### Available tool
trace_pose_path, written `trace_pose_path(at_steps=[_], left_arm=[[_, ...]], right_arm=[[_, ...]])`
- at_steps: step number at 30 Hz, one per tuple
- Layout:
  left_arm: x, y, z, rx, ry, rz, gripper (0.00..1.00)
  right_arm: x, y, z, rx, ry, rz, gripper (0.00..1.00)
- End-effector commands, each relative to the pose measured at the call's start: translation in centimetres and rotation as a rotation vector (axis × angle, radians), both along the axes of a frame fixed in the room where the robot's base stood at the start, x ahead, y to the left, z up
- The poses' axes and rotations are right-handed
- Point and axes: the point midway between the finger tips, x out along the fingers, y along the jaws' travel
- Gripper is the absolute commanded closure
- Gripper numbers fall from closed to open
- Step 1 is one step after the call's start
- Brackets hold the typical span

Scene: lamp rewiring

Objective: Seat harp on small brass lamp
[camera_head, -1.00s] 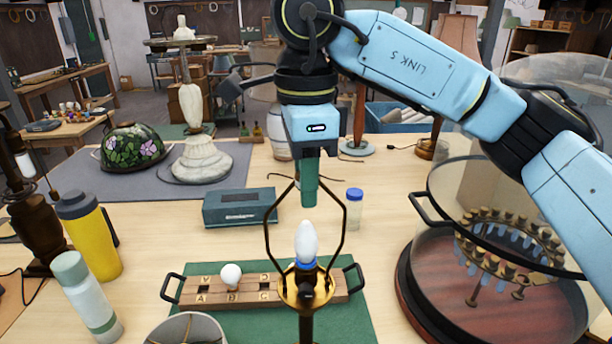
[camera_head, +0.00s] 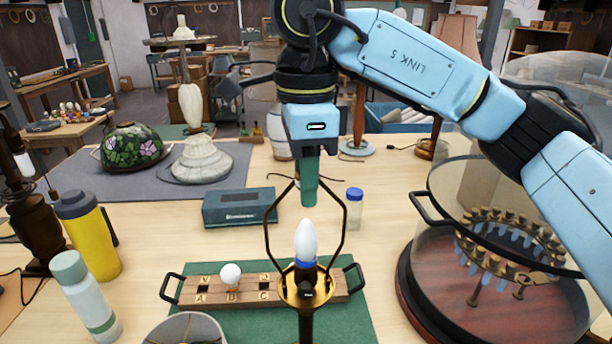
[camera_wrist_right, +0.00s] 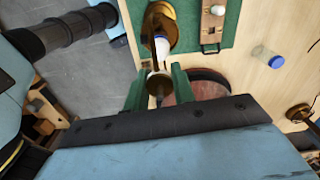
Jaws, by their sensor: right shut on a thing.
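The small brass lamp (camera_head: 306,290) stands front centre in the head view, upright, with a white candle-shaped bulb (camera_head: 306,242) on a blue collar. The harp (camera_head: 345,222), a thin dark bronze wire loop, stands upright around the bulb. Its lower ends come down at the brass cup; I cannot tell whether they are seated. My right gripper (camera_head: 309,186) points straight down above the bulb and is shut on the harp's top. In the right wrist view, the green fingers (camera_wrist_right: 158,90) flank the harp's top, with the bulb (camera_wrist_right: 162,50) beyond. My left gripper is not in view.
Behind the lamp, a wooden block (camera_head: 247,291) with lettered holes and a round bulb lies on a green mat (camera_head: 345,325). A lampshade (camera_head: 187,328) is at the front edge. A glass dome (camera_head: 470,200) stands right, bottles (camera_head: 92,235) left, a dark box (camera_head: 238,206) behind.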

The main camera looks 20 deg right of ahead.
Motion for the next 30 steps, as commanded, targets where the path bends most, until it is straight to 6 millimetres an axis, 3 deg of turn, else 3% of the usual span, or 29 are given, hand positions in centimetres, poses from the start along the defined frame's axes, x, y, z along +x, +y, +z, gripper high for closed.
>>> trace_pose_path(at_steps=[6,7,12,23,30], left_arm=[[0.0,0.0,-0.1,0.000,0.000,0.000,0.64],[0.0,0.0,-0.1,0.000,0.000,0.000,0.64],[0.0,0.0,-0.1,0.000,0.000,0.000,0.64],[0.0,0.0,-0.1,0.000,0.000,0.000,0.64],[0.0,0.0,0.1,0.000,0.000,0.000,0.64]], right_arm=[[0.0,0.0,-0.1,0.000,0.000,0.000,1.00],[0.0,0.0,-0.1,0.000,0.000,0.000,0.72],[0.0,0.0,-0.1,0.000,0.000,0.000,0.50],[0.0,0.0,0.4,0.000,-0.001,-0.001,0.49],[0.1,0.0,4.5,-0.001,-0.005,-0.003,0.49]])
